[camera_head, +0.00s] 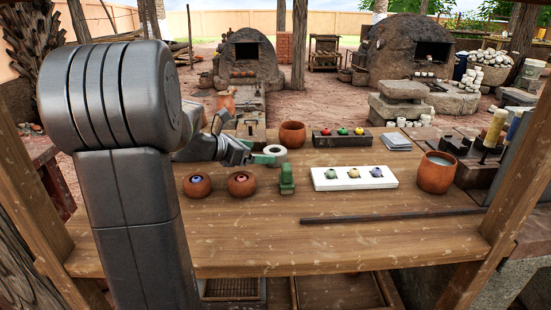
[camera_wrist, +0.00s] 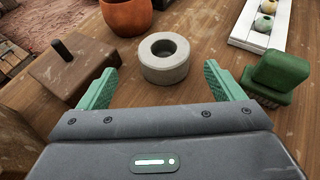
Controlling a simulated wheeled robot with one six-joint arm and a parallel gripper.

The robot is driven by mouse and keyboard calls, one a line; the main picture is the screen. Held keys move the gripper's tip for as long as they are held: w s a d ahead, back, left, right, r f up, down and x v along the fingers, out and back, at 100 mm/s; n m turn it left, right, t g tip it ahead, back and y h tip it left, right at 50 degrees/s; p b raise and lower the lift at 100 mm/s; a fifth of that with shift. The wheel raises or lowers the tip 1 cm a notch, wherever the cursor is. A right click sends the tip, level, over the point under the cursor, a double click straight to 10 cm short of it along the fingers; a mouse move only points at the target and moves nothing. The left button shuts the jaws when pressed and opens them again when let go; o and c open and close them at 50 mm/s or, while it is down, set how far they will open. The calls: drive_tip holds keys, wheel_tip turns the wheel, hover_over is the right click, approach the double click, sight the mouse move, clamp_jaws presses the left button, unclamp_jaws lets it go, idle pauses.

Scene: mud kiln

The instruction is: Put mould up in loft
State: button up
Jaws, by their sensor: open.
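A pale grey ring-shaped block with a round hole, which looks like the mould (camera_head: 275,150), stands on the wooden table. In the wrist view the mould (camera_wrist: 164,71) is just ahead of my gripper (camera_wrist: 161,76), centred between the fingertips. The green fingers are wide apart, and I see no contact with it. In the head view my gripper (camera_head: 259,158) is low over the table, at the mould's left. I cannot pick out a loft in either view.
A green handled block (camera_wrist: 281,70) is close to the right finger; a wooden block with a dark peg (camera_wrist: 75,68) is left. A terracotta pot (camera_head: 292,134) stands behind the mould. A white tray (camera_head: 345,184), brown bowls (camera_head: 241,184) and a dark bar (camera_head: 390,215) share the table.

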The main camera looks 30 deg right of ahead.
sight(275, 154)
drive_tip(key=shift+x, duration=1.1)
drive_tip(key=x, duration=0.1)
drive_tip(key=b+x, duration=0.1)
drive_tip(key=x, duration=0.2)
drive_tip(key=shift+s+d+f+b, duration=0.1)
drive_tip(key=shift+s+f+b, duration=0.05)
drive_tip(key=shift+s+b, duration=0.2)
drive_tip(key=shift+w+d+f, duration=0.1)
drive_tip(key=shift+d, duration=0.25)
drive_tip(key=c, duration=1.3)
